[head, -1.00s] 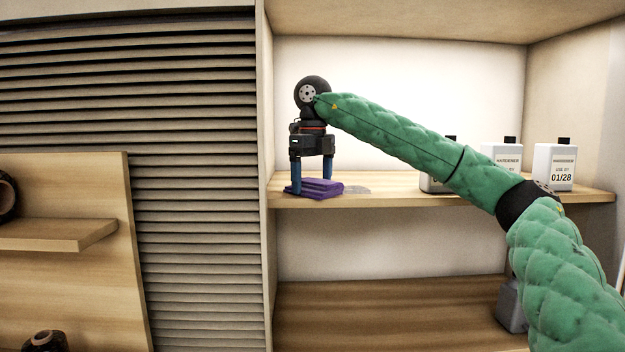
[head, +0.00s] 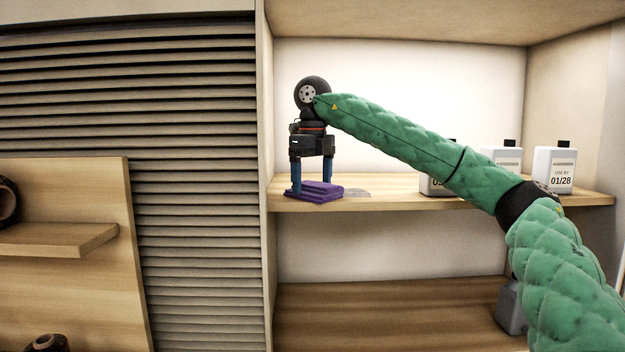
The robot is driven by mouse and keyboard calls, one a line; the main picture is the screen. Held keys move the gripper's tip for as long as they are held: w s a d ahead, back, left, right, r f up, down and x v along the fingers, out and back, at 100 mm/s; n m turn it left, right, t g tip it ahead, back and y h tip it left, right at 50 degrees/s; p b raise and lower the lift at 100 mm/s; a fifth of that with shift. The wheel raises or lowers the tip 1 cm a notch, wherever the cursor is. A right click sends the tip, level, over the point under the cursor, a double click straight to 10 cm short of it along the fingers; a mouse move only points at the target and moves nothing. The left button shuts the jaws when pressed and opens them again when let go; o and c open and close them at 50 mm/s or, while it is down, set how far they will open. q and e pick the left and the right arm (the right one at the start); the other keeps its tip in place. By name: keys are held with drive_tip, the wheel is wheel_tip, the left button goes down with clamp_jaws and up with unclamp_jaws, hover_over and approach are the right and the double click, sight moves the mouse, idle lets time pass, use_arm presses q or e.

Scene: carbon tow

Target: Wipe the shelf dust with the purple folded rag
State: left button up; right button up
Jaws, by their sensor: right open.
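The purple folded rag (head: 318,192) lies flat at the left end of the upper shelf (head: 400,201). My right gripper (head: 311,186) is over the rag, pointing down, with its blue fingers spread wide. One finger is at the rag's left side and the other is at its far right part; I cannot tell whether they touch it. A faint grey dust patch (head: 357,193) lies on the shelf just right of the rag. My left gripper is out of view.
White hardener bottles (head: 554,171) stand on the right part of the upper shelf, partly behind my green right arm. Another grey bottle (head: 509,308) stands on the lower shelf (head: 390,315). A slatted panel (head: 200,180) and the cabinet's side wall are to the left.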

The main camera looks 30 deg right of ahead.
drive_tip(key=c, duration=0.7)
drive_tip(key=shift+s, duration=0.1)
